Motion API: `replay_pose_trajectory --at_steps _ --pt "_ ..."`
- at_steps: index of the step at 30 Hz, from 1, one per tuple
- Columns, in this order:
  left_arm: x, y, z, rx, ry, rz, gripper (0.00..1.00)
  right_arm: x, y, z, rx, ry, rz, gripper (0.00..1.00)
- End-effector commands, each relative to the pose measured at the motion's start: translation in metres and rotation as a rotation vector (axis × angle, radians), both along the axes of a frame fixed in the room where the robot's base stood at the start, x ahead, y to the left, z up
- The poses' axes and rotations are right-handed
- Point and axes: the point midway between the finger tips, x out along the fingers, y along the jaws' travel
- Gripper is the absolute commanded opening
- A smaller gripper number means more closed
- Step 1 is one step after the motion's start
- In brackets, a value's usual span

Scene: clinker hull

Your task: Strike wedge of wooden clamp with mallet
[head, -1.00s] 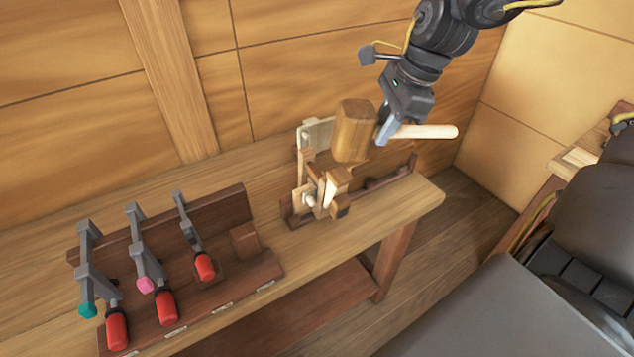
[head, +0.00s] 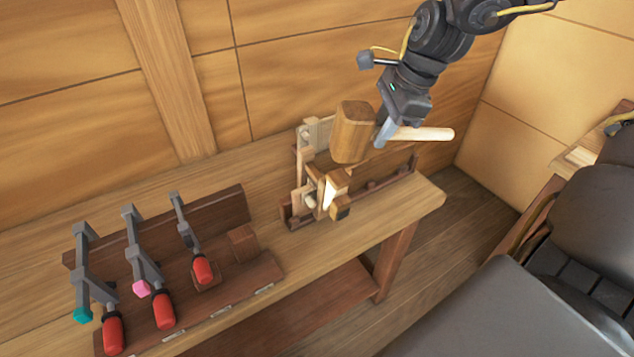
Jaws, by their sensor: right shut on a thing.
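My right gripper (head: 385,128) is shut on the pale handle (head: 428,133) of the wooden mallet. The mallet's brown head (head: 352,133) is to the left of the gripper and shows in front of the back wall, over the far part of the clamp stand. The wooden clamp (head: 318,190) stands on the bench just below the mallet head in the picture. A pale wedge-like piece (head: 330,193) shows at its front; I cannot tell for sure that it is the wedge. A gap between mallet head and clamp seems to show. My left gripper is not in view.
A dark wooden rack (head: 215,275) with several grey metal clamps with red handles (head: 164,310) is on the bench (head: 410,210) at the left. A low dark wood stand (head: 385,180) lies behind the wooden clamp. The bench's right end is clear.

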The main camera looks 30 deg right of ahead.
Motion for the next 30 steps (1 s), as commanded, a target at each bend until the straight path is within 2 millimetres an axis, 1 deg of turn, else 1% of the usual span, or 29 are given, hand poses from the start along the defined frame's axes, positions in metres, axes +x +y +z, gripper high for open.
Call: replay_pose_trajectory --at_steps 1,4,11,18,24,30 --pt "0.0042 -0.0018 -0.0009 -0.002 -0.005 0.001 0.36 -0.003 -0.0004 0.0166 -0.002 -0.002 -0.001 0.0" --pt "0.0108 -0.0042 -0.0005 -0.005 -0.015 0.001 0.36 -0.004 -0.0002 0.0111 0.0 0.01 0.0 0.0" --pt "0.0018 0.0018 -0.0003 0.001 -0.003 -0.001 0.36 -0.0036 -0.0001 0.0117 0.0 0.008 0.0 0.0" --pt "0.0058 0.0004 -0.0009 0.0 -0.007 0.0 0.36 -0.0033 0.0001 0.0115 0.0 0.008 0.001 0.0" --pt "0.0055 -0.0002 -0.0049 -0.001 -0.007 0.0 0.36 -0.0011 0.0012 0.0111 0.001 0.006 0.0 0.0" --pt "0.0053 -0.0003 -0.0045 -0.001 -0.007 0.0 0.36 -0.0007 0.0015 0.0122 0.001 0.006 0.0 0.0"
